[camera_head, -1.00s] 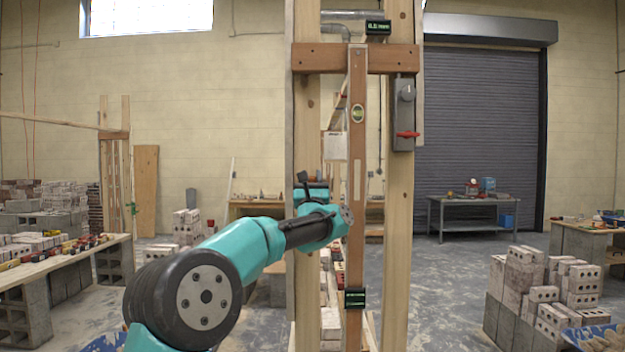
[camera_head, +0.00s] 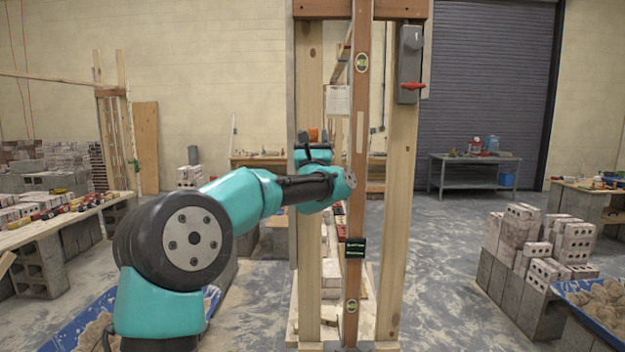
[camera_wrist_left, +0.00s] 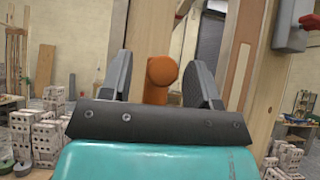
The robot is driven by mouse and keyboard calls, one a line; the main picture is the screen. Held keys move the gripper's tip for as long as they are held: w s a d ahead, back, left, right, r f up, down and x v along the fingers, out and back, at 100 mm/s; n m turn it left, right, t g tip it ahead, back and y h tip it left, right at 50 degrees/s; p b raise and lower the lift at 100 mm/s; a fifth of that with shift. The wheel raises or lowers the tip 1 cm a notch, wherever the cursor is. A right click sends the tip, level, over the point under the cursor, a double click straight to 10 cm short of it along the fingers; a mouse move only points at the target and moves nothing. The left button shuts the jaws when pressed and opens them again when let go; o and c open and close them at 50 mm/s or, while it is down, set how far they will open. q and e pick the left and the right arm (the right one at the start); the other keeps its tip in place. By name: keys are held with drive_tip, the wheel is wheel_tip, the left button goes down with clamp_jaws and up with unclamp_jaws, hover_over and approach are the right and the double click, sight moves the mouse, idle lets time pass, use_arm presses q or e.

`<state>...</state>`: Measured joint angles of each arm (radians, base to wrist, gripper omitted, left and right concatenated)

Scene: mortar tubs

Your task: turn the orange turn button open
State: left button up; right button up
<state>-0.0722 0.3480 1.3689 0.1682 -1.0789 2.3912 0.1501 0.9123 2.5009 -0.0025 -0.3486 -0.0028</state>
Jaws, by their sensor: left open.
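The orange turn button (camera_head: 313,134) shows as a small orange patch on the wooden frame in the head view, partly hidden by my left gripper. In the left wrist view the orange button (camera_wrist_left: 161,72) is a rounded knob with a short stem. My left gripper (camera_head: 314,143) is in front of it. In the left wrist view its two dark fingers (camera_wrist_left: 160,88) are spread, one on each side of the button, with gaps between. I cannot tell how far the fingertips reach past it. My right gripper is not in view.
A level-like brown board (camera_head: 357,120) stands upright just right of my gripper. A grey switch box with a red lever (camera_head: 410,86) is on the right post (camera_head: 397,210). Block stacks (camera_head: 527,245) and a blue tub of mortar (camera_head: 597,305) stand at the right.

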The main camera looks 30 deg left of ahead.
use_arm(q)
drive_tip(key=v, duration=1.4)
drive_tip(key=shift+s+f, duration=0.15)
